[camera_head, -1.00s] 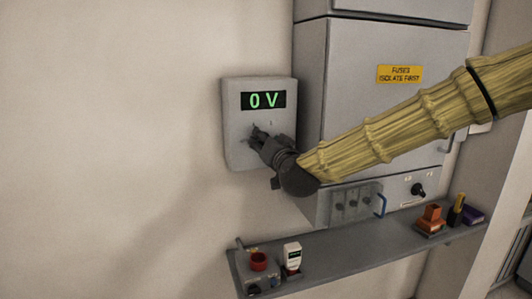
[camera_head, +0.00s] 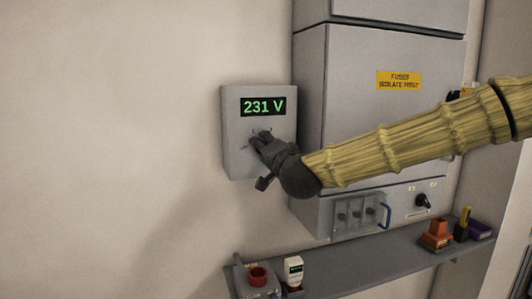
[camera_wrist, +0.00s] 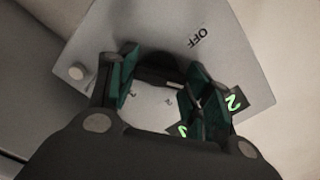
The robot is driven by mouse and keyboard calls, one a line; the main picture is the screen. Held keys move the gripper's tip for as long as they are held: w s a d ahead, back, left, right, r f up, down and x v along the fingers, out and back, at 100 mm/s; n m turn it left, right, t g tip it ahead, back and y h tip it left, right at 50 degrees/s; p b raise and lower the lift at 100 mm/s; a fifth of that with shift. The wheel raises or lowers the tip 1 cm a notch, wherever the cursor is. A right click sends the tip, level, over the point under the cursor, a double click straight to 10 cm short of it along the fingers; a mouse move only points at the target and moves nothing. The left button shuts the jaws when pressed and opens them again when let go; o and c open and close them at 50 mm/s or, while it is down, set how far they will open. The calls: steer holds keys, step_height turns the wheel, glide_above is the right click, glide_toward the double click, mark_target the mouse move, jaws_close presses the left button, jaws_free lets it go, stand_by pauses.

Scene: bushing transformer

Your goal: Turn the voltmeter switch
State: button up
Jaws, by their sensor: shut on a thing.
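The voltmeter box (camera_head: 236,140) is a grey unit on the wall, and its display (camera_head: 263,107) reads 231 V in green. My gripper (camera_head: 262,139) is at the lower front of the box, shut on the voltmeter switch, which the fingers mostly hide in the head view. In the wrist view my gripper (camera_wrist: 160,88) has its green-padded fingers on either side of a small dark part of the switch (camera_wrist: 158,84). The box face (camera_wrist: 150,40) there carries the word OFF and looks rotated in the picture.
A grey cabinet (camera_head: 370,130) with a yellow fuse warning label (camera_head: 399,81) stands right of the box. Below is a shelf (camera_head: 350,271) with a red button unit (camera_head: 258,277), a white-and-black device (camera_head: 293,270) and orange blocks (camera_head: 437,230). The wall at left is clear.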

stand_by(0.3)
steer(key=o, duration=1)
steer(key=v, duration=1.2)
steer(key=shift+f, duration=0.1)
